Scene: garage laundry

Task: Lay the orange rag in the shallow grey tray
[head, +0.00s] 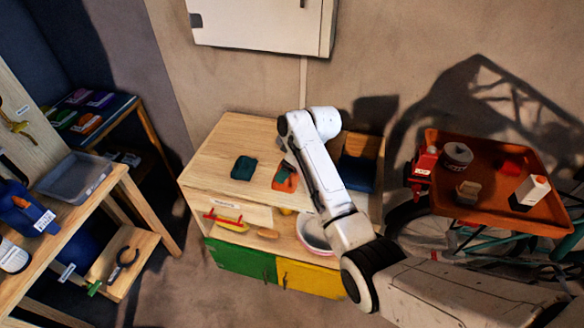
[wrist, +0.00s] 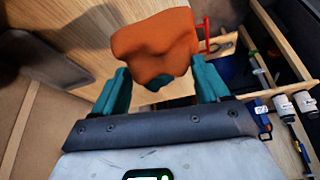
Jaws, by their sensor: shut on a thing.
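The orange rag (head: 286,180) is over the wooden cabinet's top in the head view. In the wrist view the orange rag (wrist: 155,38) is a bunched lump between the teal fingers of my gripper (wrist: 162,70), which is shut on it. In the head view my gripper (head: 288,168) is mostly hidden behind my arm, and I cannot tell how far the rag is above the surface. The shallow grey tray (head: 73,177) lies on the wooden bench at the left, away from my gripper. It looks empty.
A dark teal cloth (head: 243,168) lies on the cabinet top (head: 232,140), left of the rag. An orange-brown tray (head: 480,210) with several items is at the right. Floor is open between cabinet and bench.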

